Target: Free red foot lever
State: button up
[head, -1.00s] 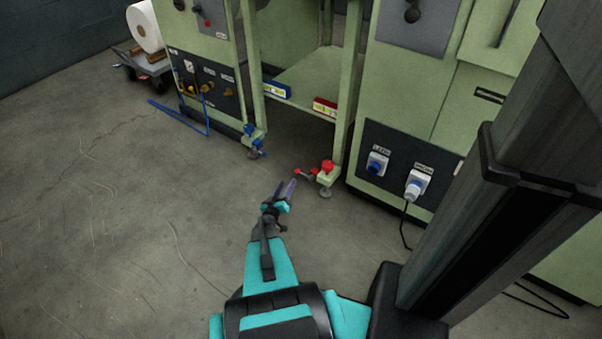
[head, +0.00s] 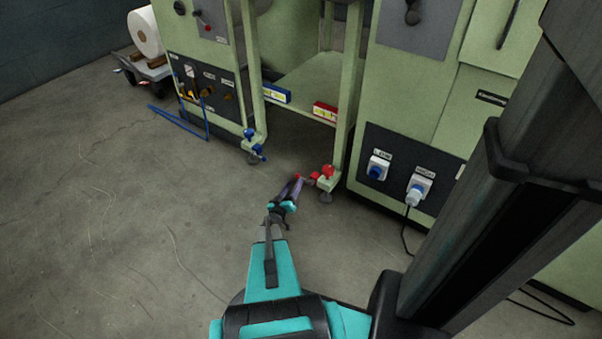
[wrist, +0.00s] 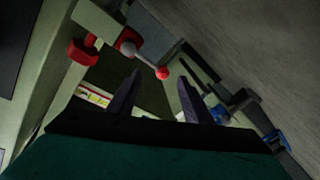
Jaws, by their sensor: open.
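The red foot lever (head: 307,180) sits low at the foot of the right-hand green post, its red ball end pointing left. In the wrist view its red ball (wrist: 162,73) tips a pale rod running from a red hub (wrist: 127,38). A red knob (head: 328,170) stands on the same foot and also shows in the wrist view (wrist: 82,52). My gripper (head: 294,182) is open, its dark fingers close to the ball. In the wrist view the ball appears between the fingertips (wrist: 160,77), slightly beyond them. I cannot tell whether they touch it.
A matching blue lever and knob (head: 254,150) are on the left post's foot. Green cabinets flank the open frame, with a socket panel (head: 398,190) to the right. A blue hose or rail (head: 178,119) lies left. The floor (head: 110,220) at left is largely clear.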

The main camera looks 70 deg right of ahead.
aim_at(298, 177)
jog(key=d+b, duration=0.2)
jog(key=d, duration=0.6)
jog(key=shift+s+d+f, duration=0.1)
jog(key=shift+d+f, duration=0.05)
jog(key=shift+d, duration=0.1)
jog(key=shift+d+b, duration=0.45)
jog(key=shift+d, duration=0.45)
jog(key=c, duration=1.1)
grip_shut()
jog(key=shift+a, duration=0.1)
